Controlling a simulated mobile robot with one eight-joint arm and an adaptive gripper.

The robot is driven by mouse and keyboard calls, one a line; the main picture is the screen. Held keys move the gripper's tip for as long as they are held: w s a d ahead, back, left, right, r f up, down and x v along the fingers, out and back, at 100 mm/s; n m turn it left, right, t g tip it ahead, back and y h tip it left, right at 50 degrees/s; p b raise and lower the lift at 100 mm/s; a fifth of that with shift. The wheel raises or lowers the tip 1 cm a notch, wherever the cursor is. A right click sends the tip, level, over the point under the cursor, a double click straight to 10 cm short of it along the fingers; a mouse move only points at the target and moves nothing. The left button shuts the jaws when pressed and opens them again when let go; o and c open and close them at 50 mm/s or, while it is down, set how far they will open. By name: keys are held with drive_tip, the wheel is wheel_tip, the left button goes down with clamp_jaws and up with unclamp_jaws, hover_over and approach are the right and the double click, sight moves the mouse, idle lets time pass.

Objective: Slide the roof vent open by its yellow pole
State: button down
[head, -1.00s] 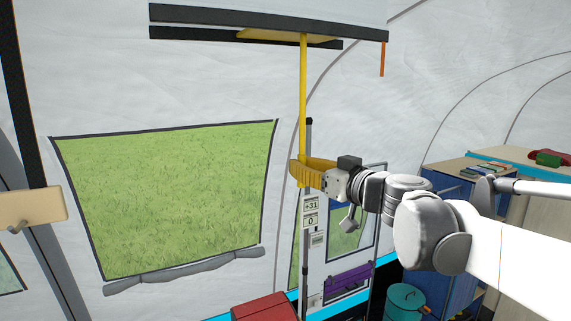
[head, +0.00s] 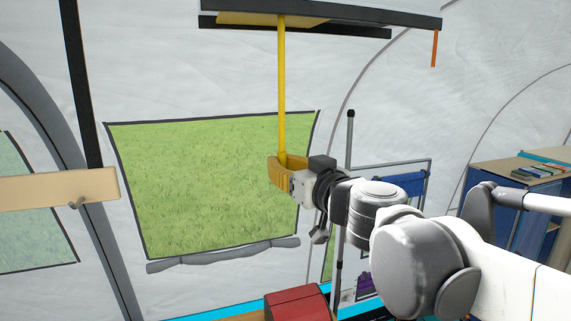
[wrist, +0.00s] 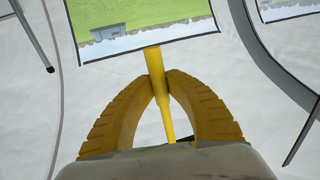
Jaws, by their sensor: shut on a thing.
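The yellow pole (head: 282,90) hangs down from the roof vent. The vent's yellow panel (head: 250,19) shows under its dark frame (head: 345,14), toward the left part of that frame. My gripper (head: 280,165) is shut on the lower part of the pole, with its yellow fingers on either side of it. In the wrist view the pole (wrist: 154,62) passes between the two curved fingers (wrist: 160,88) and slants slightly. The pole's bottom end is hidden by the gripper in the head view. The top of the vent is cut off by the picture's edge.
A grass-view window (head: 205,180) is behind the pole. A beige board with a peg (head: 50,187) is at the left. A red box (head: 297,303) stands low in front. A dark upright stand (head: 349,150) and blue shelving (head: 505,195) are at the right.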

drive_tip(key=shift+a, duration=0.1)
drive_tip(key=c, duration=1.5)
unclamp_jaws()
drive_tip(key=shift+o, duration=0.7)
drive_tip(key=shift+s+a, duration=0.15)
drive_tip(key=shift+a, duration=0.05)
drive_tip(key=shift+d, duration=0.1)
drive_tip(key=shift+s+d, duration=0.1)
drive_tip(key=shift+d, duration=0.1)
drive_tip(key=v, duration=1.1)
drive_tip(key=shift+s, duration=0.35)
drive_tip(key=shift+f, duration=0.1)
